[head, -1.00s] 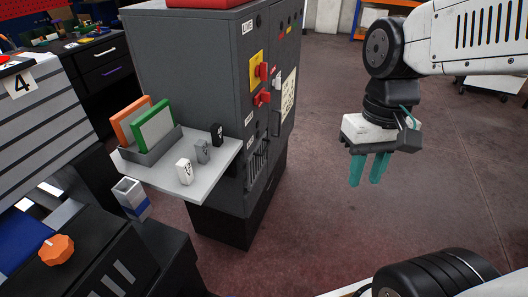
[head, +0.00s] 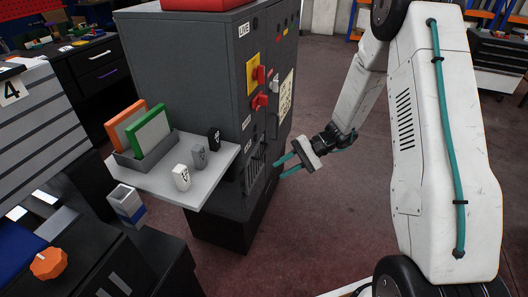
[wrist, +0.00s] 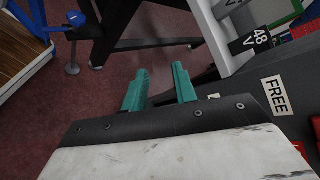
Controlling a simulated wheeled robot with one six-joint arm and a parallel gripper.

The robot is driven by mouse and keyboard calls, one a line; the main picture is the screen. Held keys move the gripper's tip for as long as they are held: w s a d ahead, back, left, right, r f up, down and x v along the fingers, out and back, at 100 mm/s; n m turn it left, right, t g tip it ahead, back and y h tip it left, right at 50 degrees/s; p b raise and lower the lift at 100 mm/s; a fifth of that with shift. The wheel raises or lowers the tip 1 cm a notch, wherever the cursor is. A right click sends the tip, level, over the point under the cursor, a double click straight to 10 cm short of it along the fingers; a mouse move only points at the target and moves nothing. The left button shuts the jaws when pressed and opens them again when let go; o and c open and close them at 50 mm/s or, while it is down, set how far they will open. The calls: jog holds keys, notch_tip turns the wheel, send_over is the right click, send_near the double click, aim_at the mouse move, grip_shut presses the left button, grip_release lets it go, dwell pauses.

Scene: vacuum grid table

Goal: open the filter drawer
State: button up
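The grey cabinet (head: 185,70) stands left of centre in the head view. A slatted dark panel (head: 256,166) is low on its right-hand face; it may be the filter drawer front, and I see no clear handle. My gripper (head: 281,168) is open and empty, its teal fingers pointing left toward that panel, apparently a short way off. In the wrist view my gripper's fingers (wrist: 160,84) are apart with nothing between them.
A grey shelf (head: 208,188) juts from the cabinet, holding orange (head: 123,120) and green (head: 150,130) framed panels and small black, grey and white blocks. A yellow plate with red switches (head: 257,75) is higher on the face. Floor right of the cabinet is clear.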

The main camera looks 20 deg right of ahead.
jog(key=w+d+f+m+t, duration=0.2)
jog(key=w+d+f+t, duration=0.2)
jog(key=w+f+t, duration=0.5)
jog(key=n, duration=0.1)
send_near(265, 151)
jog(key=w+a+f, duration=0.1)
jog(key=a, duration=0.1)
jog(key=shift+t, duration=0.3)
jog(key=x, duration=0.8)
jog(key=shift+d+f, duration=0.1)
grip_shut()
